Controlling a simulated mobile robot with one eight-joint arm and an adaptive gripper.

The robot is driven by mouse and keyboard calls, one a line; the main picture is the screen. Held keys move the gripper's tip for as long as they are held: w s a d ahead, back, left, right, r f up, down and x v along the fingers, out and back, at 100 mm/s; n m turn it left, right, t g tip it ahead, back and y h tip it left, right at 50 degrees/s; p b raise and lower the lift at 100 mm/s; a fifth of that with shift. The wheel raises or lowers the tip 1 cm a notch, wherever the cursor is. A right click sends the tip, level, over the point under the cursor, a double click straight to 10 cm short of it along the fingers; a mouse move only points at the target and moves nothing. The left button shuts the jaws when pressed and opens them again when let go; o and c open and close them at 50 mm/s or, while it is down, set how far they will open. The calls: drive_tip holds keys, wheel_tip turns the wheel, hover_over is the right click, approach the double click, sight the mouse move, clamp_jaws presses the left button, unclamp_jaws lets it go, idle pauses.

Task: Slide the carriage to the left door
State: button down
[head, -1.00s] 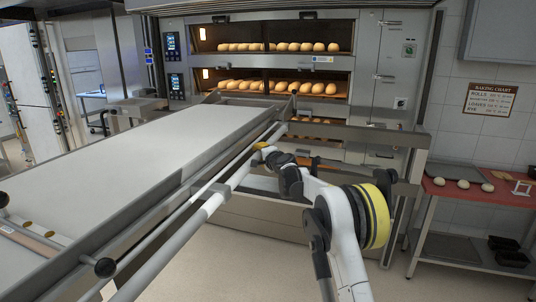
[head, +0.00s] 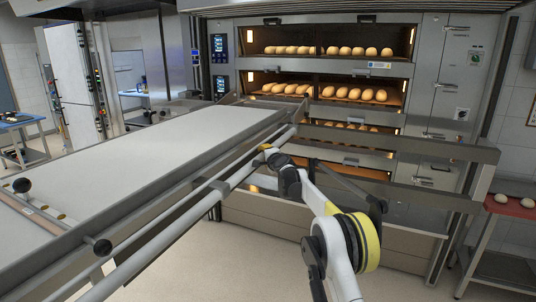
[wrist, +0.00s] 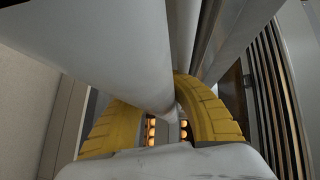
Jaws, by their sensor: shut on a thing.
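The carriage (head: 150,150) is a long loader with a pale flat belt, steel side rails and a grey tube along its right side. Its far end stands before the deck oven's left part, and a steel crossbar (head: 400,140) runs right across the oven front. My gripper (head: 268,149) is shut on the grey tube (head: 200,208) near the far end. In the wrist view, yellow finger pads (wrist: 160,108) sit on both sides of the tube (wrist: 140,60). Which oven door is the left one is unclear.
Loaves (head: 290,50) fill several lit oven decks. A red-topped table (head: 510,207) with dough stands at the right. A blue-topped table (head: 20,122) is at the far left. Floor (head: 200,265) shows below the carriage.

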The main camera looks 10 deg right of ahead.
drive_tip(key=shift+w+a, duration=0.2)
drive_tip(key=shift+a, duration=0.1)
drive_tip(key=c, duration=1.8)
unclamp_jaws()
drive_tip(key=o, duration=0.7)
drive_tip(key=shift+s+a+r, duration=0.2)
drive_tip(key=shift+s+r, duration=0.05)
drive_tip(key=shift+s, duration=0.05)
drive_tip(key=shift+o, duration=0.2)
drive_tip(key=v, duration=1.1)
drive_tip(key=shift+s+d, duration=0.25)
drive_tip(key=shift+s, duration=0.1)
